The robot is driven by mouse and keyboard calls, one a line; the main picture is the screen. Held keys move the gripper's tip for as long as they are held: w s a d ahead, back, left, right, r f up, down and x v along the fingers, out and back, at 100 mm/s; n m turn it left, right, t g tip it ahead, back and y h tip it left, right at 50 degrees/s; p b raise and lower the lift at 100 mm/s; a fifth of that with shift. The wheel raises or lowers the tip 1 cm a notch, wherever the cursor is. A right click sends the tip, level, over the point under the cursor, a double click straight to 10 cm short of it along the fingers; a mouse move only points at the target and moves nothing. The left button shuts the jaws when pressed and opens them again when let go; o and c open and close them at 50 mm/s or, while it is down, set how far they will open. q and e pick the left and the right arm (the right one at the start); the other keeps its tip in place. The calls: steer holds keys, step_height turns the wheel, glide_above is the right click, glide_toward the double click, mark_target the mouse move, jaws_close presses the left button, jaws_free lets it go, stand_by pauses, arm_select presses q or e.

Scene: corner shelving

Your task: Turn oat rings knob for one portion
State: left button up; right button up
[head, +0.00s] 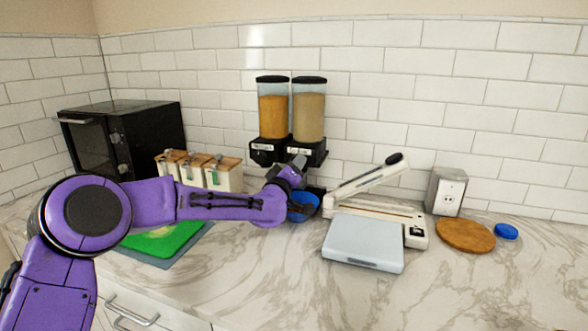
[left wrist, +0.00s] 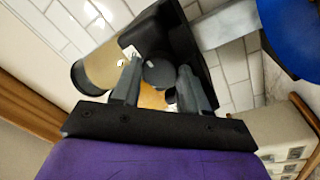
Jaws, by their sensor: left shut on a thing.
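A twin dispenser (head: 268,150) stands against the tiled wall, with an orange-brown filled canister (head: 273,116) on the left and a beige filled canister (head: 308,117) on the right. Its labels are too small to read. My left gripper (head: 297,166) is at the dispenser's front and hides part of it. In the left wrist view, my left gripper (left wrist: 158,88) is shut on a dark round knob (left wrist: 158,72), one finger on each side. The beige canister (left wrist: 101,66) shows beside it there. A blue bowl (head: 302,207) sits below the dispenser, partly hidden by my arm. My right gripper is out of view.
A white appliance with a raised lever (head: 375,212) and a light grey box (head: 362,243) stand right of the bowl. Wooden-lidded canisters (head: 197,170) and a black oven (head: 125,138) are left. A green board (head: 165,243) lies under my arm. The front right counter is clear.

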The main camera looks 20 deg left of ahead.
arm_select(q)
steer(key=shift+d+f+m, duration=0.1)
steer(key=shift+f+m, duration=0.2)
steer(key=shift+m, duration=0.1)
steer(key=o, duration=1.1)
steer(key=shift+c, duration=0.2)
steer(key=shift+s+r, duration=0.1)
steer(key=shift+r, duration=0.05)
steer(key=s+f+b, duration=0.1)
steer(key=s+b, duration=0.1)
steer(key=s, duration=0.8)
steer(key=shift+s+a+f+b, duration=0.15)
steer(key=shift+s+a+b, duration=0.05)
steer(key=shift+b, duration=0.2)
steer(key=shift+f, duration=0.1)
